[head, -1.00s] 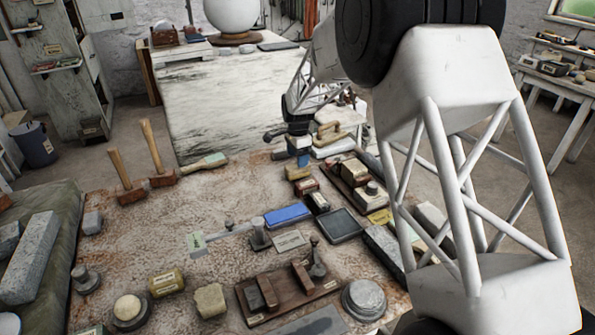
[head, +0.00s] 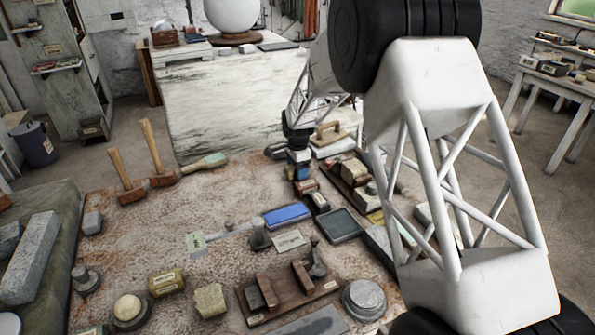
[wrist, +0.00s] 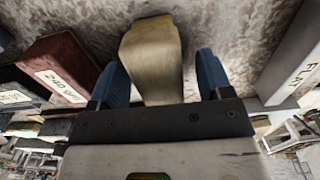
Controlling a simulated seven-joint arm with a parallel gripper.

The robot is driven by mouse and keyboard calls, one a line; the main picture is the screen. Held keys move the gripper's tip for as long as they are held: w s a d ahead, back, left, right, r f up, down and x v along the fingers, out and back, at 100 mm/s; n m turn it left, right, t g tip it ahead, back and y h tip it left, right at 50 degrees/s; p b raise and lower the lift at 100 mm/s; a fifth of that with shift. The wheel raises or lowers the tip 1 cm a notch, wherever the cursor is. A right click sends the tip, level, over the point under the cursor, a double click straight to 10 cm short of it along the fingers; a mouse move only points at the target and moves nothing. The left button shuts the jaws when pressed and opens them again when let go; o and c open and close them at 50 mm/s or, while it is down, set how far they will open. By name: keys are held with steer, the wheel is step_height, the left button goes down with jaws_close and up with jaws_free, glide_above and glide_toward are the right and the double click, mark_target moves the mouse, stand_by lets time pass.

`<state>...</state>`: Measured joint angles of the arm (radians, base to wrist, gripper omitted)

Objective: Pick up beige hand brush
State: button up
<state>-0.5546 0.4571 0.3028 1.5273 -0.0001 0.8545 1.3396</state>
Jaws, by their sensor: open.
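The beige hand brush (wrist: 150,62) shows in the wrist view as a pale tan block with a rounded, tapering shape. It lies on the stained worktop between the two blue fingers of my gripper (wrist: 161,72). The fingers are apart, one on each side of it, and its near end is hidden behind the gripper body. I cannot tell whether either finger touches it. In the head view my gripper (head: 299,165) is low over the far part of the table and hides most of the brush.
A dark red box labelled 240 grit (wrist: 62,72) is close on the left in the wrist view. A grey block labelled flat (wrist: 290,62) is on the right. In the head view a blue block (head: 287,214) and a dark tray (head: 340,225) lie nearer.

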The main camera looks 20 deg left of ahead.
steer(key=shift+c, duration=0.4)
steer(key=c, duration=0.9)
steer(key=shift+c, duration=0.2)
steer(key=shift+r, duration=5.05)
steer(key=o, duration=0.3)
steer(key=shift+c, duration=1)
